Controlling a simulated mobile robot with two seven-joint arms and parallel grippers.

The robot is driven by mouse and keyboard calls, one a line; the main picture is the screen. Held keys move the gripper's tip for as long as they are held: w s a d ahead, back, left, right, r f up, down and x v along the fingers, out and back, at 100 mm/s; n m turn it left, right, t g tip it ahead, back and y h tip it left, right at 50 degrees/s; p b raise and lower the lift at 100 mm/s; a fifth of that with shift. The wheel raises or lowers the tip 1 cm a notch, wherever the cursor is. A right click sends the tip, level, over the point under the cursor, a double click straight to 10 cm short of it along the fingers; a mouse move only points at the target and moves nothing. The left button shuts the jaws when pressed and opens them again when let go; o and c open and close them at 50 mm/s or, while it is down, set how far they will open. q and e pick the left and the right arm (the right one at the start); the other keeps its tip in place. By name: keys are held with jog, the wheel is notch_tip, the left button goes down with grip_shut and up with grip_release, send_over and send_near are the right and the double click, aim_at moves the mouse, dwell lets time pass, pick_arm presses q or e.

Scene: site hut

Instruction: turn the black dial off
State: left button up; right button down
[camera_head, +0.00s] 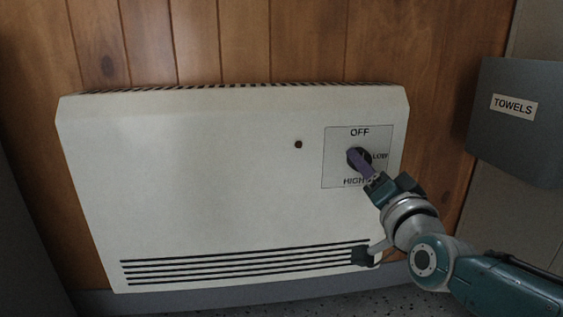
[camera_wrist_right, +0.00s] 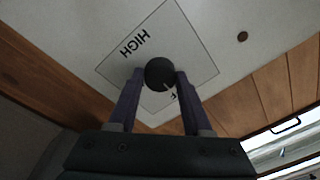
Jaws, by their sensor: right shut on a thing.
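The black dial (camera_head: 365,154) sits on a square panel on a white wall heater, with OFF above it, LOW to its right and HIGH below it. My right gripper (camera_head: 358,157) reaches it from the lower right, its purple fingers partly hiding it. In the right wrist view, the fingers (camera_wrist_right: 160,80) are shut on the dial (camera_wrist_right: 159,71), one on each side. A pale pointer mark on the dial points toward the OFF side, seemingly a little toward LOW; the exact angle is hard to tell. My left gripper is not in view.
The white heater (camera_head: 200,190) hangs on a wood-panelled wall, with a vent on top and slots low down. A small dark hole (camera_head: 298,144) is left of the panel. A grey towel box (camera_head: 525,140) is on the wall to the right.

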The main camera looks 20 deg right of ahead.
dwell(0.3)
jog(key=shift+c, duration=1.7)
grip_release()
jog(key=shift+s, duration=0.1)
jog(key=r+p+v, duration=0.1)
jog(key=p+v, duration=0.4)
jog(key=v, duration=0.4)
jog(key=shift+s+a+f, duration=0.15)
jog(key=shift+s+f, duration=0.2)
jog(key=shift+f, duration=0.2)
jog(key=shift+r, duration=0.1)
